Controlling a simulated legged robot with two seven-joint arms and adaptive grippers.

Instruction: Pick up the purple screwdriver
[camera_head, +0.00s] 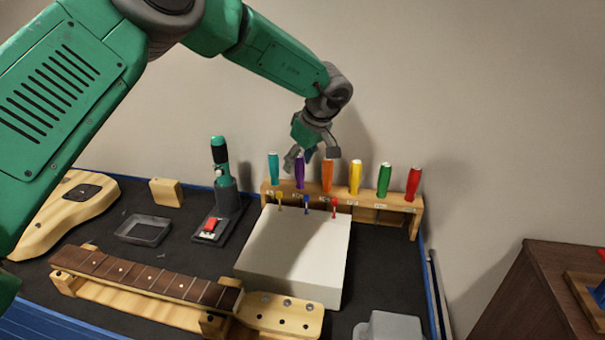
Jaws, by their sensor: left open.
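The purple screwdriver (300,171) stands upright in a wooden rack (395,203) at the back of the workbench, between a teal one (273,168) and an orange one (327,176). My left gripper (312,156) is open, with its fingers pointing down around the tops of the purple and orange handles. One finger overlaps the top of the purple handle in the picture. I cannot tell whether it touches it. My right gripper is not in view.
Yellow (355,177), green (384,179) and red (413,183) screwdrivers stand further right in the rack. A white box (290,253) with small coloured tools stands in front.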

